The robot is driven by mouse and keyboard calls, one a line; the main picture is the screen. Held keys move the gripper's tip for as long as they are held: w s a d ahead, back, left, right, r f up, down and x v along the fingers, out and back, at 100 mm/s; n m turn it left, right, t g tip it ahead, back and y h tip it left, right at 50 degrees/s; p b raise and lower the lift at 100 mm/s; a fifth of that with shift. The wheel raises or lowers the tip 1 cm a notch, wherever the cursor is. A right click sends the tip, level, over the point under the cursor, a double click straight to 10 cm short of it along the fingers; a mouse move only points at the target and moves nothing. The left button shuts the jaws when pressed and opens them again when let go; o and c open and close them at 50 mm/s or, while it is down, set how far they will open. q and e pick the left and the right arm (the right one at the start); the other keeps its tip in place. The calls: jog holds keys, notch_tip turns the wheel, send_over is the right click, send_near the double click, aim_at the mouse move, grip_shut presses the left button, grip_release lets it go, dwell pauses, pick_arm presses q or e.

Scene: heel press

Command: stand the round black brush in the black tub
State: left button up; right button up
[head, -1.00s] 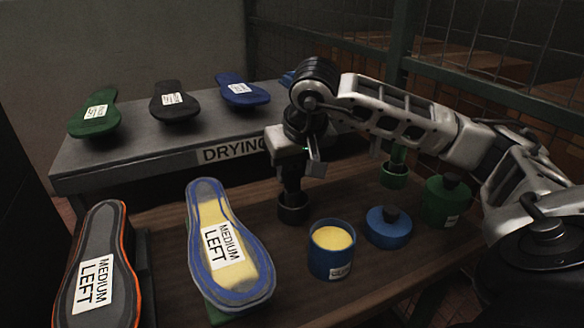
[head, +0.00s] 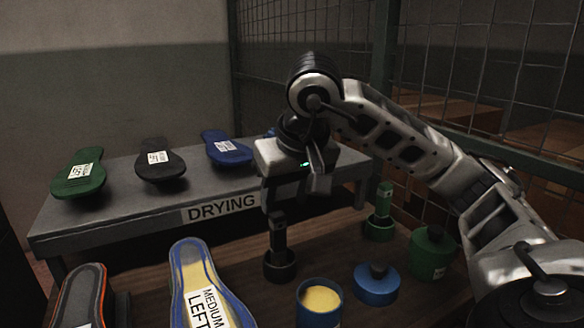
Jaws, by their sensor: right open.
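The round black brush (head: 278,236) stands upright in the black tub (head: 280,268) on the brown table. Its dark handle sticks up above the rim, and its lower end is hidden inside the tub. My right gripper (head: 291,194) is open, pointing down just above the top of the handle. The handle's upper end partly overlaps the fingers in the picture, so the exact gap is hard to tell. My left gripper is out of view.
A green brush (head: 384,200) stands in a green tub (head: 379,228) to the right. A yellow-filled blue pot (head: 319,310), a blue lidded pot (head: 376,285) and a green pot (head: 433,255) stand nearby. Behind is the drying rack (head: 110,222) with several soles.

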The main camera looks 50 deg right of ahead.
pick_arm(q)
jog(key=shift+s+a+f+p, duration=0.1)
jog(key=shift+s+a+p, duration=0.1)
jog(key=shift+p, duration=0.55)
pick_arm(e)
jog(key=v, duration=0.5)
jog(key=shift+r, duration=0.15)
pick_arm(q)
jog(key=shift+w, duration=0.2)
